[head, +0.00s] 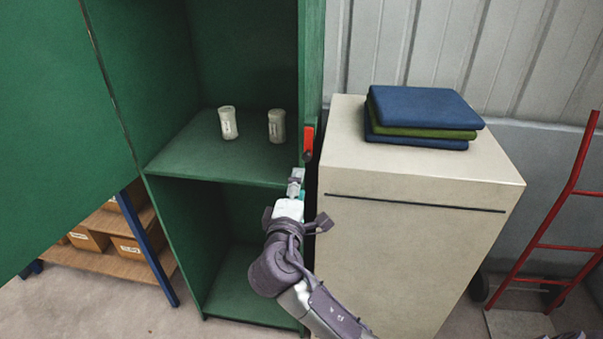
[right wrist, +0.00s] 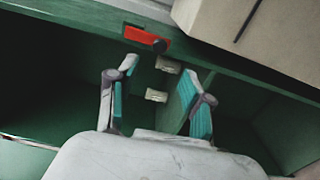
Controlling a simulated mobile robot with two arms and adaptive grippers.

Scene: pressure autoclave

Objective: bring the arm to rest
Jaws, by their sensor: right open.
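My right gripper (head: 296,180) is in front of the right edge of the open green cabinet (head: 313,60), at about the height of its middle shelf. In the right wrist view the right gripper (right wrist: 160,74) has its two fingers apart with nothing held between them. Dark cabinet space and two small pale pieces (right wrist: 156,95) show beyond the fingers; I cannot tell what the pieces are. My left gripper is not in view.
Two pale jars (head: 228,123) (head: 276,126) stand upright on the middle shelf (head: 200,155). A red part (head: 308,140) is on the cabinet's right edge. A beige cabinet (head: 410,250) with folded cloths (head: 425,108) stands right. A red hand truck (head: 568,195) is far right.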

